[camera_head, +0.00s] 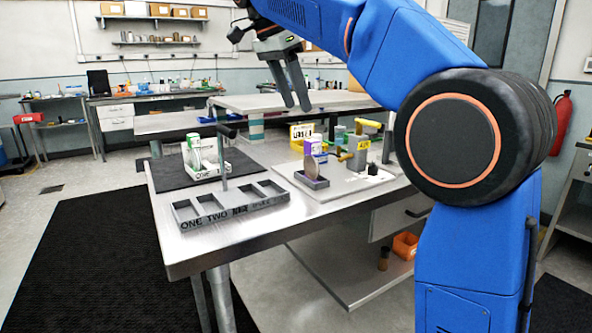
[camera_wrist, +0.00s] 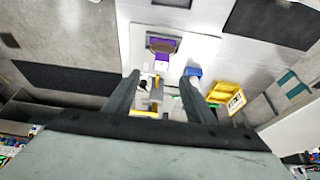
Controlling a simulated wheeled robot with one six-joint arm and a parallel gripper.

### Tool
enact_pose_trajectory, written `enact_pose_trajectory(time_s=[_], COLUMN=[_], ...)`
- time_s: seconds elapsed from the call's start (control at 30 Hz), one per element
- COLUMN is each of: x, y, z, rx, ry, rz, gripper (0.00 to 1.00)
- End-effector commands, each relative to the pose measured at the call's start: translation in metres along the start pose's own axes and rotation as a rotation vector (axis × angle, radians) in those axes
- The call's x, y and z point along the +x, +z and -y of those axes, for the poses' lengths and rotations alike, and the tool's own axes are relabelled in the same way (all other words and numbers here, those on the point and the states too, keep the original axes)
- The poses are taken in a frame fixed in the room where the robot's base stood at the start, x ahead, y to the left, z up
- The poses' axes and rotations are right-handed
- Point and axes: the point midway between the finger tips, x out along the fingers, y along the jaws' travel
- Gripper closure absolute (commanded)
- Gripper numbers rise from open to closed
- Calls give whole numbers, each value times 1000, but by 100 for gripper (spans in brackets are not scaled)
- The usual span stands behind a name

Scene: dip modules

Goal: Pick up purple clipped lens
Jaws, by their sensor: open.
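The purple clipped lens (camera_head: 311,163) appears as a brownish disc standing in a small dark grey holder (camera_head: 311,182) on the bench, with purple and white behind it. In the wrist view the purple piece (camera_wrist: 162,45) lies on a pale board, beyond the fingertips and roughly midway between them. Its exact outline is too small to tell. My gripper (camera_head: 297,104) is open and empty, pointing down, well above the bench. In the wrist view my gripper (camera_wrist: 160,79) shows its two dark fingers wide apart, touching nothing.
A white caddy (camera_head: 207,168) stands on a black mat. Yellow-topped fixtures (camera_head: 362,148) stand right of the lens. A yellow bin (camera_wrist: 228,96) is at the wrist view's right.

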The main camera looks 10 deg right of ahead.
Motion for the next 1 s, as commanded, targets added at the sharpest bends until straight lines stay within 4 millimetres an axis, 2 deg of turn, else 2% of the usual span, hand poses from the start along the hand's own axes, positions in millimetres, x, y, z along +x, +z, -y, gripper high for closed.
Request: enact_pose_trajectory(time_s=[0.17,0.7,1.0], x=[16,107,127], y=[0,0,-2], z=[0,0,1], rx=[7,4,5], ry=[4,3,2], rz=[-2,-1,-1], gripper=[50,50,50])
